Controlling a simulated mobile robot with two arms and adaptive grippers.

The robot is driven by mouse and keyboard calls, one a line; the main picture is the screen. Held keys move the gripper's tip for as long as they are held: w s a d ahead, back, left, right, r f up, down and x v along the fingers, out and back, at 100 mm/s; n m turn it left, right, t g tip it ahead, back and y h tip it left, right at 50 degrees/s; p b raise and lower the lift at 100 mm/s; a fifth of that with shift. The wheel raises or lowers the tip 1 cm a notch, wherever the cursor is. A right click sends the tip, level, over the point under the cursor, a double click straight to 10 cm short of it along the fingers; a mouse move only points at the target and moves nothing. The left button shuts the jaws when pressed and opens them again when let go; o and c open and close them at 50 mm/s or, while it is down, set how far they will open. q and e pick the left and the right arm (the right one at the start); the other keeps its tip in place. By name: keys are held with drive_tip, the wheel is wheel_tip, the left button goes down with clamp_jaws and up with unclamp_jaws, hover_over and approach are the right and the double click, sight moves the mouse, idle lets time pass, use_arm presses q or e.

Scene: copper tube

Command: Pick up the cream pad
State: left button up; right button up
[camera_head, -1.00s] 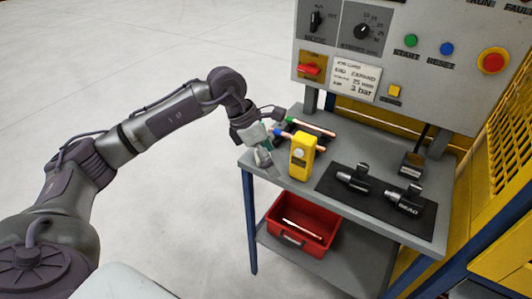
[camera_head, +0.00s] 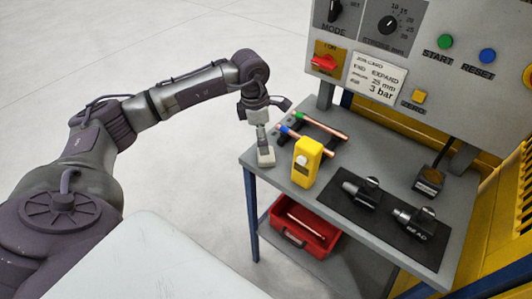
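The cream pad (camera_head: 266,159) is a small pale block at the left edge of the grey bench top. My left gripper (camera_head: 264,147) points down over it, with its fingertips at or just above the pad. The fingers are small and seen side-on, so I cannot tell whether they are open or closed on it. I also cannot tell whether the pad rests on the bench. My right gripper is not in view.
A yellow device (camera_head: 306,162) stands close right of the pad. Copper tubes (camera_head: 308,141) lie behind it. A black mat (camera_head: 372,215) with metal tools is to the right. A red bin (camera_head: 304,229) sits on the lower shelf. The control panel (camera_head: 420,60) rises behind.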

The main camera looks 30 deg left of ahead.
use_arm(q)
drive_tip(key=shift+w+f, duration=0.1)
drive_tip(key=shift+f, duration=0.45)
drive_tip(key=shift+w+d+f, duration=0.1)
drive_tip(key=shift+w+f, duration=0.05)
drive_tip(key=shift+f, duration=0.1)
drive_tip(key=shift+f+p, duration=0.75)
drive_tip(key=shift+p, duration=0.1)
wheel_tip(320, 180, down, 3)
drive_tip(key=shift+d+r+p, duration=0.1)
drive_tip(key=shift+r+p, duration=0.1)
drive_tip(key=shift+p, duration=0.35)
drive_tip(key=shift+w+f, duration=0.1)
drive_tip(key=shift+f, duration=0.45)
drive_tip(key=c, duration=1.2)
wheel_tip(320, 180, up, 9)
drive_tip(key=b, duration=0.3)
drive_tip(key=shift+w, duration=0.1)
drive_tip(key=shift+r, duration=0.55)
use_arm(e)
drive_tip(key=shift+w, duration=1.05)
